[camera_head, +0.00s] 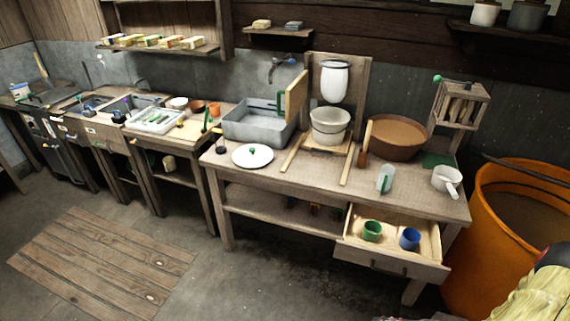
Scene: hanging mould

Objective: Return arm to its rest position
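My arm and gripper do not show clearly anywhere in the head view. A hanging white mould (334,81) is on a wooden stand on the workbench, above a white bucket (330,126). The workbench (300,187) has an open drawer (392,262) at its front right. A green cup (372,231) and a blue cup (409,238) stand in the drawer.
A brown basin (397,138), a white pot (446,179) and a grey sink tray (259,121) stand on the workbench. An orange barrel (490,235) is at the right. A pale yellowish bundle (540,298) fills the lower right corner. The floor at front left is clear around a slatted mat (100,262).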

